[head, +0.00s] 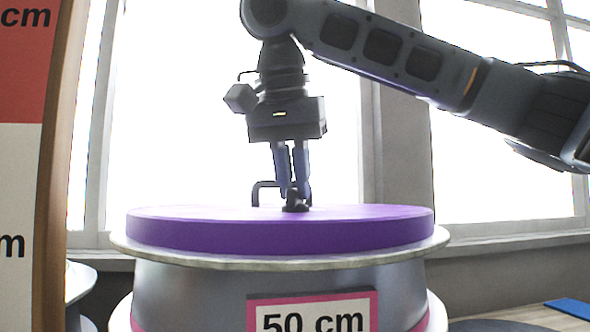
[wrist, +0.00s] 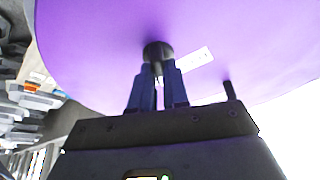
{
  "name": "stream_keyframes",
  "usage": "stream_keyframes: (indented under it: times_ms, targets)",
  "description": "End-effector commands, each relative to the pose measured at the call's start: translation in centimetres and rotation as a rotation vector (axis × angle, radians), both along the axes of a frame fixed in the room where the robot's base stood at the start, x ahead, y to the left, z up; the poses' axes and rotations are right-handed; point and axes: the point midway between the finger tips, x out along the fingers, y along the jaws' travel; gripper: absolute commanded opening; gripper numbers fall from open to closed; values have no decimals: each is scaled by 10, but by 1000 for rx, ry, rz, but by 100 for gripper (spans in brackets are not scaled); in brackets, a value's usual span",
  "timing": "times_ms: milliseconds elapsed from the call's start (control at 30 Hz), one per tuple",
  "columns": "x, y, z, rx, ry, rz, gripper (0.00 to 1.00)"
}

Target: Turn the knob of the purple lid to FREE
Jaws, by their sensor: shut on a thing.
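The purple lid (head: 200,235) lies flat on the rim of a grey round mould (head: 200,290) with a pink-framed "50 cm" sign. In the wrist view the lid (wrist: 100,50) fills the upper part. A small dark knob (head: 296,203) stands near the lid's middle; it also shows in the wrist view (wrist: 157,48). My gripper (head: 293,190) points straight down from above and is shut on the knob. In the wrist view a white label (wrist: 197,60) lies right of the knob; its writing is too small to read. The knob's pointing direction is partly hidden by my fingers.
A dark handle (head: 262,185) rises from the lid left of the knob, close to my fingers. A wooden-edged board (head: 50,170) with red and white signs stands at the left. Bright windows are behind. A blue flat thing (head: 572,308) lies at lower right.

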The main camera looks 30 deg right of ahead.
Motion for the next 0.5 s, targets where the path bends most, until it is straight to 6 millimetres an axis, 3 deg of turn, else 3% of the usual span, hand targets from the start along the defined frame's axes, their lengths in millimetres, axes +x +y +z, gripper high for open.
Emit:
stream_keyframes:
  times_ms: [500]
  targets:
    - [2,1,1,0,-1,-302,0]
